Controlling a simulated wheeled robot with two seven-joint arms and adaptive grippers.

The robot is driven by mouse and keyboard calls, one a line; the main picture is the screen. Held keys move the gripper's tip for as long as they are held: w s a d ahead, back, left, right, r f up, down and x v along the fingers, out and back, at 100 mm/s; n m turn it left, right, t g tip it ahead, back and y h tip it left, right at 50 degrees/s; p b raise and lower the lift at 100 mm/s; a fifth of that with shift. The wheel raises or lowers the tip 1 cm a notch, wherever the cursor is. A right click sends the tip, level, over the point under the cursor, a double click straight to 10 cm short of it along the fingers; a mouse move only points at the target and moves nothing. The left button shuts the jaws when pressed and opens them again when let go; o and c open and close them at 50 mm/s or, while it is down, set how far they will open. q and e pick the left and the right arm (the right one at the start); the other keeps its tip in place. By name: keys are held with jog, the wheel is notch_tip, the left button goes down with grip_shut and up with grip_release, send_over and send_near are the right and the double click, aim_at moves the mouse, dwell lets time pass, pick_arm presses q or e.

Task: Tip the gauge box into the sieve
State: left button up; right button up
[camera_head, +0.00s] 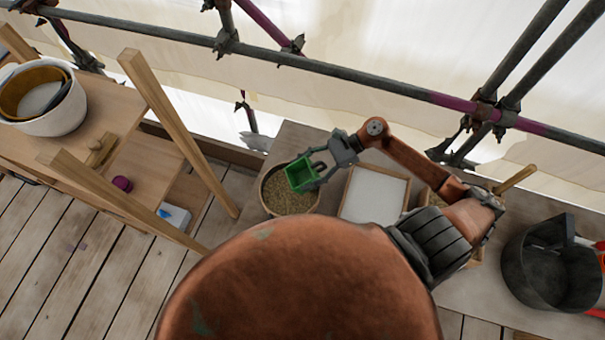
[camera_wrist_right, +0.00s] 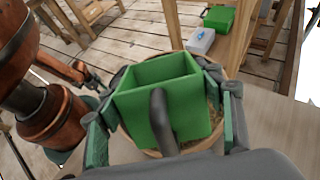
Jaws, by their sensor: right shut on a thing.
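The green gauge box (camera_head: 301,174) is held in the air by my right gripper (camera_head: 320,170), over the round sieve (camera_head: 270,207). The sieve has a wooden rim and tan grainy material inside. In the right wrist view the gauge box (camera_wrist_right: 165,85) sits between the two green-padded fingers, its dark curved handle toward the camera. Its open mouth shows bare green inner walls; its floor is hidden, and I cannot tell how far it tilts. The sieve (camera_wrist_right: 231,68) is mostly hidden behind it there.
A white-bottomed wooden tray (camera_head: 373,193) stands right of the sieve. Beyond it are a partly hidden wooden box and a dark bucket (camera_head: 550,264). Scaffold poles (camera_head: 330,66) run behind the bench. Wooden posts (camera_head: 180,130) and a shelf with a white bucket (camera_head: 58,118) stand at left.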

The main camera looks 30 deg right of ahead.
jog(key=shift+f+y+b, duration=0.3)
jog(key=shift+y+b, duration=0.05)
jog(key=shift+y, duration=0.05)
jog(key=r+y+b, duration=0.1)
jog(key=y+b, duration=0.1)
jog(key=b, duration=0.3)
jog(key=shift+a+r+t+y, duration=0.1)
jog(key=shift+r+t+y, duration=0.1)
jog(key=shift+t+y, duration=0.2)
jog(key=shift+w+r+y+b, duration=0.1)
jog(key=shift+r+y+b, duration=0.45)
jog(key=shift+b, duration=0.7)
jog(key=shift+y, duration=0.25)
jog(key=shift+a+r, duration=0.1)
